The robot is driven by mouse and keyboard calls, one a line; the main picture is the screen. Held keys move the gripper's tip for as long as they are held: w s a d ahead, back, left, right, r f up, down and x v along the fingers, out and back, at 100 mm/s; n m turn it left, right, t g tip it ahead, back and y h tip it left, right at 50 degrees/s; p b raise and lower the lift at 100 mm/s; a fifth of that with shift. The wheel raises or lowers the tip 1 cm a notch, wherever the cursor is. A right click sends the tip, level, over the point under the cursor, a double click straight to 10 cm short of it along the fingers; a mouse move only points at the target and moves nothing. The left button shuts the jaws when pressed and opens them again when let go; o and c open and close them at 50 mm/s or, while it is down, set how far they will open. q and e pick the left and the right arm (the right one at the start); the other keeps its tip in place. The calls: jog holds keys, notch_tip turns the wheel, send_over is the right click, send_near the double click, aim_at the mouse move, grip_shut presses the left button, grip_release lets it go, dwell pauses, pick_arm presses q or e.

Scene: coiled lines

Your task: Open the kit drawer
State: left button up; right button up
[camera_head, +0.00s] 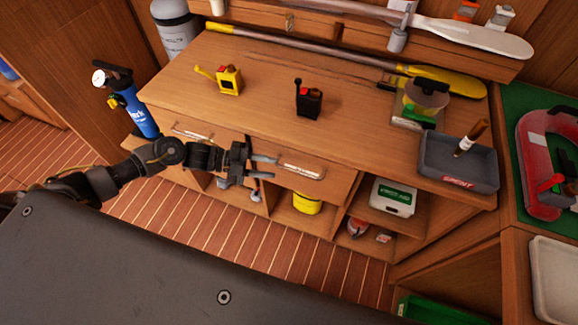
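The wooden bench has two drawers under its top. The right drawer (335,186) has a pale bar handle (301,171), and the left drawer (215,143) has a similar handle (191,133). Both drawers look shut; I cannot read a label that tells which is the kit drawer. My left gripper (268,167) is just left of the right drawer's handle, its two fingers apart and pointing right towards it. I see nothing between the fingers, and they seem clear of the handle. The gripper and wrist hide part of the drawer fronts. My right gripper is not in view.
On the bench top (265,85) stand a yellow device (229,81), a black device (308,100) and a grey tray (455,165). Open shelves below hold a yellow container (306,204) and a white box (393,197). A blue cylinder (140,117) stands at the left. The plank floor in front is clear.

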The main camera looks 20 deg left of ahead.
aim_at(292, 171)
pick_arm(q)
jog(key=p+x, duration=0.1)
jog(key=x, duration=0.6)
jog(key=shift+w+d+f, duration=0.1)
jog(key=shift+w+d, duration=0.05)
jog(key=shift+d, duration=0.15)
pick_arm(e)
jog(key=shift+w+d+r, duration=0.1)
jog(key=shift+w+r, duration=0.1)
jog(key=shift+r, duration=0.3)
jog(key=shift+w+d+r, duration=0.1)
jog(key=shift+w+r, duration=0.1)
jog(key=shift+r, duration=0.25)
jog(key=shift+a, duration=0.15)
